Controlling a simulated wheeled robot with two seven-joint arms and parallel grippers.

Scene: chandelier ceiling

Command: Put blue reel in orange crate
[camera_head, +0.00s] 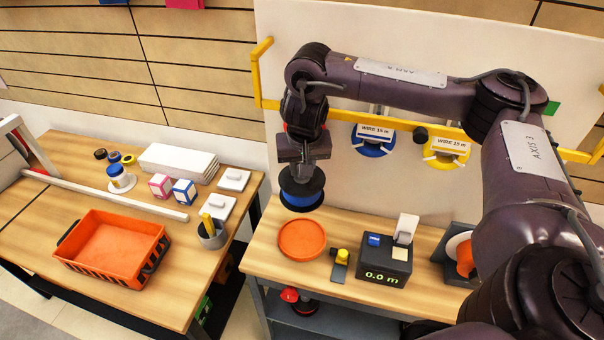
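The blue reel (302,199), with dark flanges and a blue middle, hangs from my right gripper (302,173) above the right table, over the back of a round orange dish. My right gripper points down and is shut on the reel's upper part; its fingertips are hard to make out. The orange crate (147,269) stands on the left table, with black stripes on its front and no contents visible. It is to the left of and lower in the picture than the reel. My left gripper is out of view.
The round orange dish (301,237) lies below the reel. A dark meter box (384,265) stands to its right. A grey cup (212,235) with a yellow item is between crate and reel. A pale bar (127,193) lies behind the crate. A gap separates the tables.

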